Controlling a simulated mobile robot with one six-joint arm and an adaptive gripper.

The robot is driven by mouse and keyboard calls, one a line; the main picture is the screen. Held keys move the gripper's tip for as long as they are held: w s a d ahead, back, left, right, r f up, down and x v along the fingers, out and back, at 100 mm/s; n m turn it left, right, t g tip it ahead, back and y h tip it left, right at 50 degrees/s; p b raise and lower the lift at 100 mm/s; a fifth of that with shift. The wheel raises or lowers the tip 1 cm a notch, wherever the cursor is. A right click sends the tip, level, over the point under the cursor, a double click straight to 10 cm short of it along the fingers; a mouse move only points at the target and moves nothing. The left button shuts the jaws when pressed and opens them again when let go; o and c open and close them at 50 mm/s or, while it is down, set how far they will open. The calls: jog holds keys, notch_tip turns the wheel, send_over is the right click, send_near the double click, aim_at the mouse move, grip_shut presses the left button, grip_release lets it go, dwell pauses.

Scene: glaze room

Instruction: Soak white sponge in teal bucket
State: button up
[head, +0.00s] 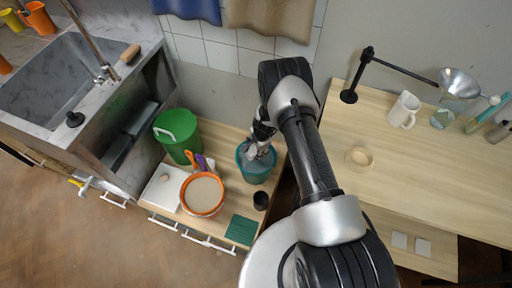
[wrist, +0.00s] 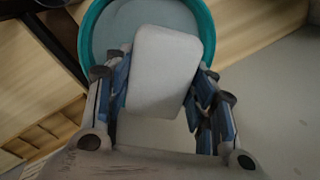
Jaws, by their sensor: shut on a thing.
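The teal bucket (head: 257,174) stands on the low wooden shelf, just left of my arm. It holds a greyish liquid, and its rim (wrist: 88,32) shows at the top of the wrist view. My gripper (head: 258,152) is at the bucket's mouth in the head view. In the wrist view my gripper (wrist: 158,98) is shut on the white sponge (wrist: 162,70), a pale rounded block. The sponge overlaps the bucket opening in that view. I cannot tell whether it touches the liquid. In the head view the gripper and arm largely hide the sponge.
Left of the bucket are an orange-rimmed bowl (head: 203,195), a green bucket (head: 177,133) and a white tray (head: 161,190). A small dark cup (head: 261,200) and a green mat (head: 241,230) lie in front. The wooden table (head: 410,170) at right holds a white mug (head: 404,109).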

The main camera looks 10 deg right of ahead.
notch_tip(320, 180, down, 4)
jog(key=shift+r+b, duration=0.1)
jog(key=shift+b, duration=0.85)
jog(key=shift+f, duration=2.25)
jog(key=shift+r+p, duration=3.55)
jog(key=shift+r, duration=1.85)
